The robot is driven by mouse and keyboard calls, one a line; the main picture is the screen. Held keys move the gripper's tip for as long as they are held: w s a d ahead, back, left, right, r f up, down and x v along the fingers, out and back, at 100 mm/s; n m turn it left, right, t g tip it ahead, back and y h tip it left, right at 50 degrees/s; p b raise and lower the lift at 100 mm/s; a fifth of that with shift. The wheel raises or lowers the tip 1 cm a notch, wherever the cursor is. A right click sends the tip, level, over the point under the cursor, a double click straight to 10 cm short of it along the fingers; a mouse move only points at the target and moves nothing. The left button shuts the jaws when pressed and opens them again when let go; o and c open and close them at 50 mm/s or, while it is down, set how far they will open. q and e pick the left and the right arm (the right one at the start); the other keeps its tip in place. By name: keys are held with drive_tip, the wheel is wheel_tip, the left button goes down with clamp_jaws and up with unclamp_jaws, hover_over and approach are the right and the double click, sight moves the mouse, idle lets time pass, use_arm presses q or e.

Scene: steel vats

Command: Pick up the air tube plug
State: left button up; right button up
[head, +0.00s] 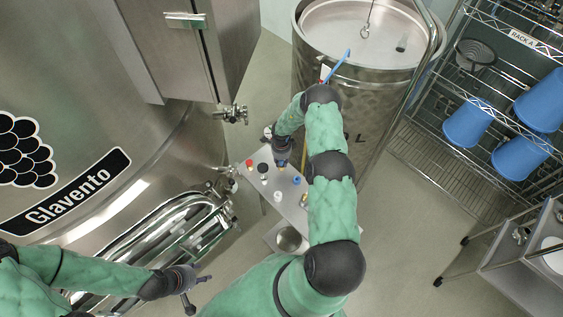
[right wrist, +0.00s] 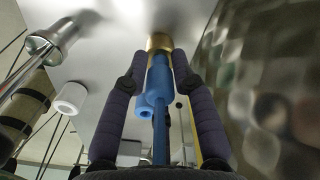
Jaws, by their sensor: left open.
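The likely air tube plug, a blue stem and blue body on a brass-coloured end (right wrist: 159,43), stands on the steel table in the right wrist view. My right gripper (right wrist: 160,62) has one finger on each side of its blue body, and the tips come very close to it. I cannot tell if they touch. In the head view my right gripper (head: 282,160) points down over the small steel table (head: 292,208) and hides most of the plug. My left gripper (head: 190,290) is open and empty at the lower left, well away from the table.
Small red (head: 249,162), black (head: 262,167), white (head: 278,195) and blue (head: 297,181) fittings stand close around on the table. A tall steel vat (head: 345,110) is just behind it. A large Glavento tank (head: 90,90) fills the left. A wire rack (head: 470,85) is at right.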

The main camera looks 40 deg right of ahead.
clamp_jaws()
drive_tip(key=shift+r, duration=0.15)
drive_tip(key=shift+r, duration=0.45)
drive_tip(key=s+a+r+p, duration=0.2)
drive_tip(key=s+a+r, duration=0.1)
drive_tip(key=s+r, duration=0.3)
drive_tip(key=s+a+r+p, duration=0.3)
drive_tip(key=s+r, duration=0.3)
drive_tip(key=r, duration=0.3)
drive_tip(key=shift+s+a+r, duration=0.2)
drive_tip(key=shift+a+r, duration=0.1)
drive_tip(key=shift+r, duration=0.1)
idle(0.8)
drive_tip(key=shift+r, duration=0.1)
